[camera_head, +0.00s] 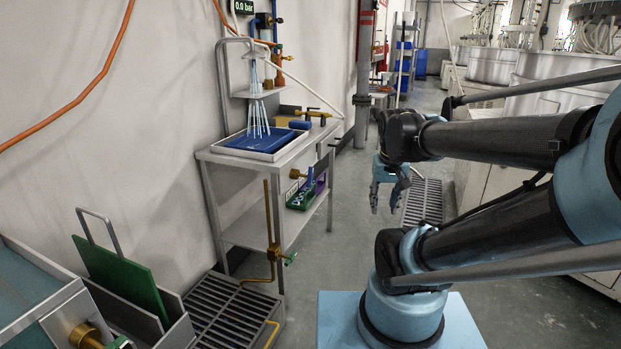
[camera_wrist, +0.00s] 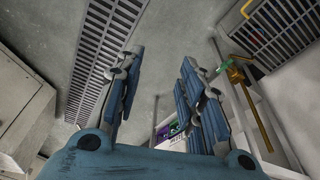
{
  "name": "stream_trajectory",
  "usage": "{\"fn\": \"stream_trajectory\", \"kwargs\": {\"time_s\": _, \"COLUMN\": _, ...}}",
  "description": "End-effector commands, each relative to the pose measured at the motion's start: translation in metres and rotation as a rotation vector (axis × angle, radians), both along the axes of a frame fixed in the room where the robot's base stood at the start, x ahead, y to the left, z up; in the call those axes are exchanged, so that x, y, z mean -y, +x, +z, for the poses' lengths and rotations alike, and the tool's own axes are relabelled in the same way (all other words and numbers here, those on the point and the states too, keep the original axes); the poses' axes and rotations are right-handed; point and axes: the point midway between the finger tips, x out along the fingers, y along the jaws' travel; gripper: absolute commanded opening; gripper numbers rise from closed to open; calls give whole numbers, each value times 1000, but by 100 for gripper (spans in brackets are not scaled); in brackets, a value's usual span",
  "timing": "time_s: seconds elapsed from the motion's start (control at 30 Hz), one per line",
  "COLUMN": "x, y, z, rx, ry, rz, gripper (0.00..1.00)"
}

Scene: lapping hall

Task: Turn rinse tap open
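Several brass taps are in view, and I cannot tell for sure which is the rinse tap. One has a green handle (camera_head: 289,259) low on an upright brass pipe (camera_head: 269,220) beside the bench; the handle also shows in the wrist view (camera_wrist: 222,68). Another brass tap with a blue handle (camera_head: 309,174) is on the bench's front side. My gripper (camera_head: 384,205) points down over the floor, right of the bench, empty and open. It touches none of the taps.
The steel bench (camera_head: 292,150) has a lower shelf with a purple-and-green crate (camera_head: 300,196). Floor grates lie beside it (camera_head: 232,322) and beyond my gripper (camera_head: 424,203). A green board (camera_head: 120,275) stands in a rack at left. Floor between bench and right-hand machines is mostly clear.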

Motion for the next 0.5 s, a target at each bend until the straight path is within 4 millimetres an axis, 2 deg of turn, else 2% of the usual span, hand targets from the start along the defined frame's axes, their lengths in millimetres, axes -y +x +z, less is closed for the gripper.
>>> {"fn": "stream_trajectory", "kwargs": {"time_s": 0.03, "x": -6, "y": 15, "z": 10, "rx": 7, "ry": -1, "rz": -1, "gripper": 36}}
{"fn": "stream_trajectory", "kwargs": {"time_s": 0.2, "x": -27, "y": 63, "z": 35, "rx": 33, "ry": 0, "rz": -29, "gripper": 36}}
{"fn": "stream_trajectory", "kwargs": {"time_s": 0.37, "x": -54, "y": 109, "z": 54, "rx": 59, "ry": 3, "rz": -54, "gripper": 36}}
{"fn": "stream_trajectory", "kwargs": {"time_s": 0.5, "x": -83, "y": 150, "z": 66, "rx": 83, "ry": 10, "rz": -74, "gripper": 36}}
